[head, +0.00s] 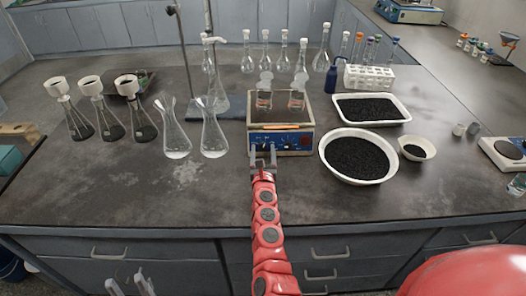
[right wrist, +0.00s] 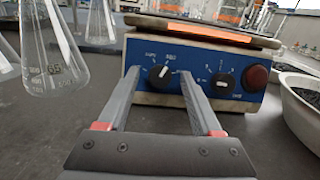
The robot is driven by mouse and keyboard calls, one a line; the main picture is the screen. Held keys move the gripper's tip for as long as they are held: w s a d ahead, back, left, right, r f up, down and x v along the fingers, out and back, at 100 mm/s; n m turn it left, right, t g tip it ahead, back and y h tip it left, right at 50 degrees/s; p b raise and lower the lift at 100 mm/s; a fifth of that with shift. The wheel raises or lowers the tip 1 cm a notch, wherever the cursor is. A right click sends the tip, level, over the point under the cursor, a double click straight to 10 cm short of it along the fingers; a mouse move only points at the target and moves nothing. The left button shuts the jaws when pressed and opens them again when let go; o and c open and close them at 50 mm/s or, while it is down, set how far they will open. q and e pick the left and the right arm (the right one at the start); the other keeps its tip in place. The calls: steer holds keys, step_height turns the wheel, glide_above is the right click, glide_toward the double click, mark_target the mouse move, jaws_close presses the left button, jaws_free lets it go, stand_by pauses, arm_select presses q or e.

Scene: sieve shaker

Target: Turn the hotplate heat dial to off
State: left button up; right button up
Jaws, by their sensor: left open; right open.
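The hotplate (head: 281,140) stands on the bench with a blue front panel. In the right wrist view the panel carries a black dial (right wrist: 160,77) on the left, a second black dial (right wrist: 222,86) and a red round button or lamp (right wrist: 257,76). The lettering is too small to tell which dial is for heat. My right gripper (head: 263,160) is open in front of the panel; in the right wrist view its fingers (right wrist: 160,74) lie on either side of the left dial, with gaps showing. My left gripper (head: 125,279) is open and empty, low at the bench front.
Two glass vessels with orange contents (head: 265,98) stand on the hotplate. Conical flasks (head: 213,140) stand close to its left. A white bowl of black granules (head: 358,157) stands close to its right. The bench front-left is clear.

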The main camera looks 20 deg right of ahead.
steer(key=shift+w, duration=0.2)
jaws_close()
stand_by(0.3)
